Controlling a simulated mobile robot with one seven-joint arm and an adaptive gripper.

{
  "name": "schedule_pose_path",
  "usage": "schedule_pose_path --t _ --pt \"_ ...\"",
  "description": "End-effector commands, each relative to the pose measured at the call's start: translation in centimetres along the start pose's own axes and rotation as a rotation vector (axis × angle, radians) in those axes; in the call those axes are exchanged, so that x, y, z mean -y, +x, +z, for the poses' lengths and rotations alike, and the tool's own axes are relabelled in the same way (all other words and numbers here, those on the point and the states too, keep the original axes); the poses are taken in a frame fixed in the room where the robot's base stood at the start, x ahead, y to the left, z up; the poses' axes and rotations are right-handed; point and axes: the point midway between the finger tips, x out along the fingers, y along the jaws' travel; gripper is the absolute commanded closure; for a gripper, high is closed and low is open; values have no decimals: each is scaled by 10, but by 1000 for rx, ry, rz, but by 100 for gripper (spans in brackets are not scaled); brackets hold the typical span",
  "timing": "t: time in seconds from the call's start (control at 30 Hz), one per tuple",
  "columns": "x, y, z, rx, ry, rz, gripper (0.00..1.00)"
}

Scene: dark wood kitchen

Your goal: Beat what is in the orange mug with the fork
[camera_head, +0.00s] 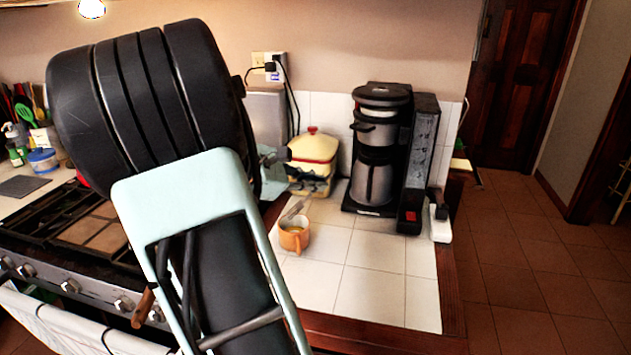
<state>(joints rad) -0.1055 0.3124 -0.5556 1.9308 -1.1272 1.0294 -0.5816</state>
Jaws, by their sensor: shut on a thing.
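The orange mug (295,242) stands upright on the white tiled counter, right of my arm, with a yellowish content visible inside. The fork (294,210) is a thin silvery shape slanting down toward the mug's rim; I cannot tell whether its tip is inside. My gripper (312,188) is small in view, above and behind the mug, and is shut on the fork's upper part. My large arm links cover much of the left and centre.
A black coffee maker (408,130) with a steel jug stands right of the mug. A stove (75,225) lies at left. The counter's front tiles (390,295) are clear.

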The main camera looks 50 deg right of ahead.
Motion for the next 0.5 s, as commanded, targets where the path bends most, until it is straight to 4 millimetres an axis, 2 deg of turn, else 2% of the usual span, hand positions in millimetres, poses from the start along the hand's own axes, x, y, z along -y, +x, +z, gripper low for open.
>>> schedule_pose_path --t 0.5 --pt "22 23 -38 0 0 -1 100"
